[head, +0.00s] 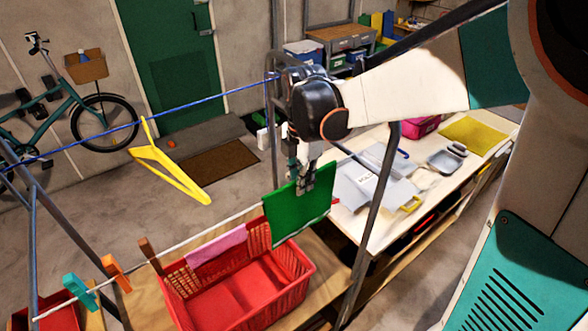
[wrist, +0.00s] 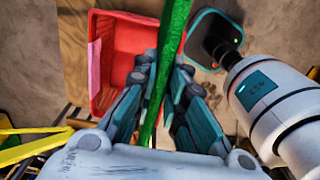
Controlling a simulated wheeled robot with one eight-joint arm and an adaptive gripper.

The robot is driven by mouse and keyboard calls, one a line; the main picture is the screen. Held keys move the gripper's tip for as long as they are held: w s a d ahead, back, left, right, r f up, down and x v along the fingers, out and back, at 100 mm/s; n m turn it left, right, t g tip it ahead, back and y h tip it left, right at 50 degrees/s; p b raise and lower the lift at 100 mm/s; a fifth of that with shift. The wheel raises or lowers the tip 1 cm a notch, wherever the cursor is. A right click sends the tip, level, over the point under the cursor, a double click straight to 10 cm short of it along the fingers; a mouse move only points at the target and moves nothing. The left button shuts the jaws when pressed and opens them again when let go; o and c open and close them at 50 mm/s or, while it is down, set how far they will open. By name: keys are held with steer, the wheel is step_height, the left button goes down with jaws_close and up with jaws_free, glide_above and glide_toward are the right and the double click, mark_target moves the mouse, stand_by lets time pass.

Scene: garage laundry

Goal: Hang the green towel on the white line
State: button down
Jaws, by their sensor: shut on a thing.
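The green towel (head: 298,212) hangs from my gripper (head: 304,184), which is shut on its upper edge. In the wrist view the towel (wrist: 168,60) shows edge-on as a narrow strip between the fingers of my gripper (wrist: 162,85). The white line (head: 215,224) runs from the lower left up to the towel's left edge. There the towel overlaps the line in the head view; I cannot tell whether it is over the line or only beside it.
A pink cloth (head: 217,245) and orange, brown and teal pegs (head: 116,272) are on the white line. A red basket (head: 240,290) stands below. A blue line (head: 190,105) carries a yellow hanger (head: 170,170). A worktable (head: 345,222) with papers is at right.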

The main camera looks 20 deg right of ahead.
steer(key=c, duration=1.6)
jaws_free()
steer(key=shift+o, duration=0.2)
step_height(320, 180, up, 12)
steer(key=s+f+m+t+b, duration=0.3)
steer(key=s+f+m+b, duration=0.4)
steer(key=f+m+b, duration=0.3)
steer(key=s+f+m+t+b, duration=0.4)
steer(key=s+f+m+b, duration=0.4)
steer(key=f, duration=0.9)
steer(key=m+b, duration=0.3)
steer(key=shift+m+b, duration=0.3)
